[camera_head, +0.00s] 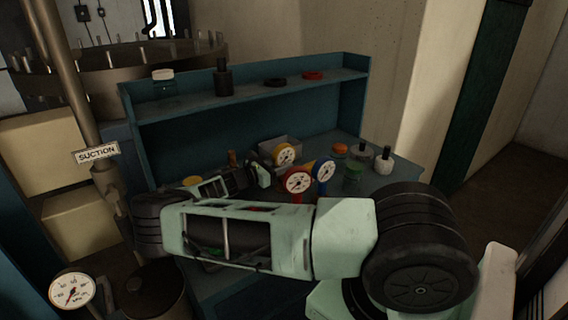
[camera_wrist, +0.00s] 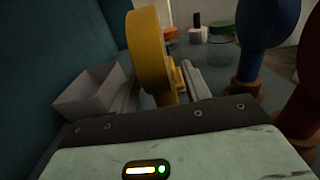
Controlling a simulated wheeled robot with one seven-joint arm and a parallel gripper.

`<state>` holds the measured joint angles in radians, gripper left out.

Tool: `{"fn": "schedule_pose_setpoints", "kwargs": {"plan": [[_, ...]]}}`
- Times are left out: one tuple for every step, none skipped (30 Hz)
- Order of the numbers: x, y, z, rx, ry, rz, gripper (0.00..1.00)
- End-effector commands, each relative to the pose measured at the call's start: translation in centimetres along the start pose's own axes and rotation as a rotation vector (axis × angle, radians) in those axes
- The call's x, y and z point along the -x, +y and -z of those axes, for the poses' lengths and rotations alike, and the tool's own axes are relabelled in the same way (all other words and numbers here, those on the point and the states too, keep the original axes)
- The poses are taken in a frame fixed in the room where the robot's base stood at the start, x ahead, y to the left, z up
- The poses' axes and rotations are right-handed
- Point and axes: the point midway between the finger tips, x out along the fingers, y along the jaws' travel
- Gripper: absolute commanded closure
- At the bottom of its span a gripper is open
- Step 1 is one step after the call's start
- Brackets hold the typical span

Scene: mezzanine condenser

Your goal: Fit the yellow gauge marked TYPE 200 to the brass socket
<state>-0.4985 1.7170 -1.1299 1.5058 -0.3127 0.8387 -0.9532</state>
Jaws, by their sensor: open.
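A yellow gauge (camera_head: 284,154) with a white dial stands on the blue bench; its marking is too small to read. In the wrist view the yellow gauge (camera_wrist: 148,55) is seen edge-on, just ahead of my gripper (camera_wrist: 162,88), with its stem between the open fingers. I cannot tell whether they touch it. In the head view my gripper (camera_head: 263,170) is beside the yellow gauge, partly hidden by my arm. A small brown upright piece (camera_head: 232,157) stands behind my wrist; I cannot tell whether it is the brass socket.
A red gauge (camera_head: 298,181) and a blue gauge (camera_head: 323,170) stand close to the right of my gripper. A grey open bin (camera_wrist: 88,92) is at its left. Jars, including a green one (camera_head: 353,170), stand farther right. A shelf (camera_head: 240,98) runs above the back.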

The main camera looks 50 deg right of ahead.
Motion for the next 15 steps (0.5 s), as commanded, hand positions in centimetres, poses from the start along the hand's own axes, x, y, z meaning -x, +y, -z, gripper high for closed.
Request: {"fn": "schedule_pose_setpoints", "kwargs": {"plan": [[-0.72,-0.06,-0.23,0.001,-0.002,0.002,0.53],[-0.99,-0.06,-0.19,0.001,-0.001,0.002,0.53],[-1.28,-0.04,-0.15,0.0,-0.001,0.001,0.53],[-1.44,-0.02,-0.12,0.0,0.0,0.0,0.53],[-1.56,-0.01,-0.09,0.0,0.0,0.0,0.53],[-1.65,0.0,-0.05,-0.001,0.001,0.0,0.53],[-1.67,0.0,-0.02,-0.001,0.001,0.0,0.53],[-1.67,0.01,0.0,-0.001,0.001,0.0,0.53],[-1.66,0.01,0.01,-0.001,0.001,-0.001,0.53],[-1.65,0.01,0.02,-0.001,0.001,0.0,0.53],[-1.64,0.01,0.02,-0.001,0.001,0.0,0.53],[-1.64,0.01,0.02,-0.001,0.001,0.0,0.55],[-1.63,0.01,0.02,-0.001,0.001,0.0,0.64],[-1.63,0.01,0.02,-0.001,0.001,0.0,0.72],[-1.62,0.01,0.02,-0.001,0.001,0.0,0.83]]}}
